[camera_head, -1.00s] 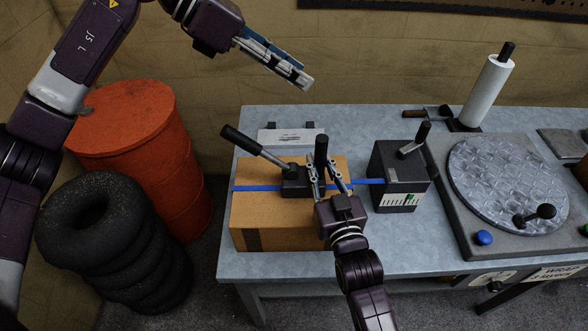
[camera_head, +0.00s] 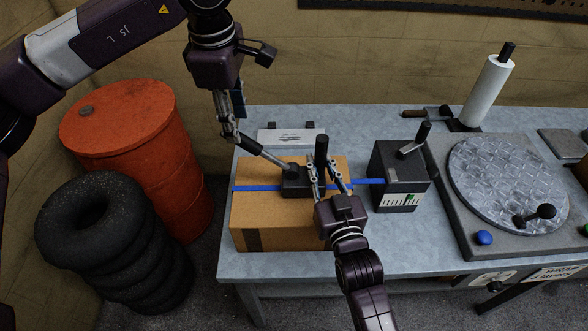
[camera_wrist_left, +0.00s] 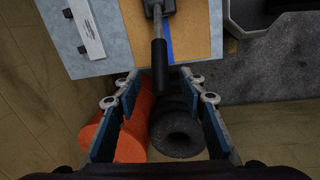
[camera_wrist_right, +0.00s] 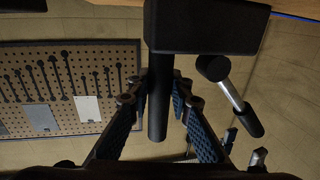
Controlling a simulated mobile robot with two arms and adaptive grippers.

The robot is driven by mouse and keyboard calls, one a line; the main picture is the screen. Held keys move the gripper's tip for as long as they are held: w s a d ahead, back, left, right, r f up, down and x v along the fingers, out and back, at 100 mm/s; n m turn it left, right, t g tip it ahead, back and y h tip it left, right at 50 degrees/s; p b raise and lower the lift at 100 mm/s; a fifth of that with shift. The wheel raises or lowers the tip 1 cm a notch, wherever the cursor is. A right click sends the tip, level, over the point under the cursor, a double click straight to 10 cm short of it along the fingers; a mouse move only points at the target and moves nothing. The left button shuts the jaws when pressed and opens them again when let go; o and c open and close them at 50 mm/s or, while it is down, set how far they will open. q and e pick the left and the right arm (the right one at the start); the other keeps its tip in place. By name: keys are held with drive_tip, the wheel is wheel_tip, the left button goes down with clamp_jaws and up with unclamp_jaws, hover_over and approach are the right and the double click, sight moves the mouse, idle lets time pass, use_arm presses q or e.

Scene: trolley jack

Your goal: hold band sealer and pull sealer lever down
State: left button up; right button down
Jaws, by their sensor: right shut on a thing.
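The black band sealer (camera_head: 296,186) sits on a cardboard box (camera_head: 260,215), on the blue band (camera_head: 257,187) around it. Its lever (camera_head: 265,153) slants up to the left with a black grip. My left gripper (camera_head: 229,135) points down at the lever's end. In the left wrist view its blue-padded fingers (camera_wrist_left: 160,92) are open, with the lever grip (camera_wrist_left: 159,60) between them. My right gripper (camera_head: 328,182) is shut on the sealer's upright black handle (camera_head: 321,150). The right wrist view shows that handle (camera_wrist_right: 158,105) between the fingers.
A black box with a crank (camera_head: 400,175) stands right of the cardboard box. Further right are a turntable (camera_head: 508,185) and a white roll (camera_head: 487,92). An orange drum (camera_head: 130,135) and stacked tires (camera_head: 110,240) stand left of the bench (camera_head: 400,240).

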sight(242, 141)
use_arm(q)
drive_tip(key=shift+w+f, duration=0.25)
drive_tip(key=shift+f, duration=1.5)
drive_tip(key=shift+w+f, duration=0.2)
drive_tip(key=shift+f, duration=1.5)
use_arm(e)
drive_tip(key=shift+f, duration=0.1)
use_arm(q)
drive_tip(key=shift+d, duration=0.1)
clamp_jaws()
drive_tip(key=shift+a+f+h, duration=0.5)
drive_tip(key=shift+f, duration=0.05)
drive_tip(key=shift+a+f+h, duration=0.45)
drive_tip(key=shift+f+h, duration=0.45)
drive_tip(key=shift+f, duration=0.1)
drive_tip(key=shift+a+f+h, duration=0.45)
drive_tip(key=shift+f+h, duration=0.45)
drive_tip(key=shift+f, duration=0.15)
drive_tip(key=shift+a+f+h, duration=0.45)
drive_tip(key=shift+f+h, duration=0.45)
drive_tip(key=shift+f, duration=0.1)
drive_tip(key=shift+s, duration=0.1)
